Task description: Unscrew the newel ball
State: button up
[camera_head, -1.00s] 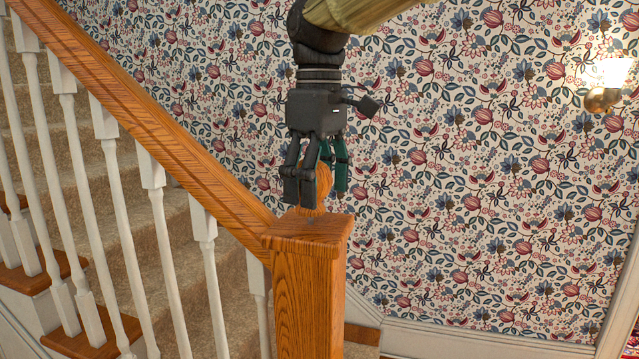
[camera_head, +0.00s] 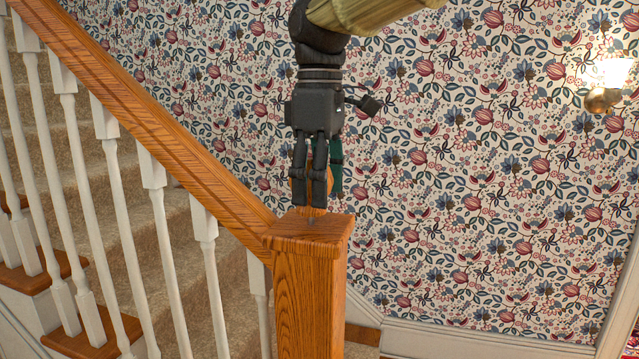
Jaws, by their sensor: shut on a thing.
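The newel ball (camera_head: 298,192) is orange-brown wood and shows only in part behind and between my fingers. It is just above the flat cap of the newel post (camera_head: 308,235). My gripper (camera_head: 314,190) points straight down over the post and is shut on the ball, with its fingers on the near and far sides. The fingers hide most of the ball.
A wooden handrail (camera_head: 175,150) slopes down from upper left to the post, above white balusters (camera_head: 125,230) and carpeted stairs (camera_head: 180,290). Flowered wallpaper (camera_head: 480,180) stands behind. A lit wall lamp (camera_head: 605,85) is at the right. The space right of the post is clear.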

jog(key=o, duration=0.8)
jog(key=shift+d+f, duration=0.1)
